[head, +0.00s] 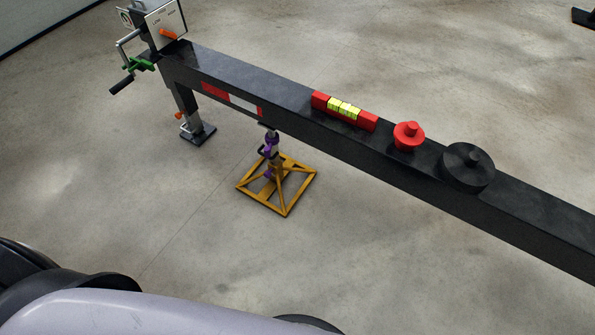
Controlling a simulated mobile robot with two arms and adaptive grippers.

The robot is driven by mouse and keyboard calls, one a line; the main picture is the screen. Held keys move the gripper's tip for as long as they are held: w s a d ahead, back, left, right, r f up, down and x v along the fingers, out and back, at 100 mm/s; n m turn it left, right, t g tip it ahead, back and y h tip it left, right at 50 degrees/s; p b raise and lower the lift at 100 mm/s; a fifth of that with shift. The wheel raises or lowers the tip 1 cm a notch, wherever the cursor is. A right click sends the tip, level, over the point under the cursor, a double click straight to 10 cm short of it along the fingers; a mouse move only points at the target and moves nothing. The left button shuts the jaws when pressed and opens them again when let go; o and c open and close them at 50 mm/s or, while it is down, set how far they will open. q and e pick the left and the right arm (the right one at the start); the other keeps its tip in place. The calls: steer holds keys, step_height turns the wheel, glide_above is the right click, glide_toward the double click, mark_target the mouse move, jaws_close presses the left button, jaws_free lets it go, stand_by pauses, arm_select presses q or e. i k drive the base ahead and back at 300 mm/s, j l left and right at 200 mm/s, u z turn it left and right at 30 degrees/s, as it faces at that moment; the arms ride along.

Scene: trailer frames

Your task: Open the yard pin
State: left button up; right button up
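A black trailer beam (250,83) runs from the upper left to the right edge. At its left end is a jack leg (187,105) on a foot plate, with an orange-tipped pin (180,116) low on the leg. Under the beam a yellow stand (290,205) carries a purple and grey post (271,148), whose top reaches the beam's underside. I cannot tell which part is the yard pin, or whether it is open. Neither of my grippers is in view.
A crank handle (122,85), a green part (140,64) and a white sign plate (165,24) are at the beam's left end. A red level (319,100), a red knob (408,135) and a black disc (468,166) sit on top. The floor in front is clear.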

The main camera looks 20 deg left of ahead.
mark_target(267, 174)
steer(key=i+j+z, duration=0.1)
steer(key=j+z, duration=0.25)
steer(key=j, duration=0.2)
steer(key=j+z, duration=0.35)
steer(key=j, duration=0.25)
steer(key=j+z, duration=0.4)
steer(key=j, duration=0.15)
steer(key=k, duration=0.05)
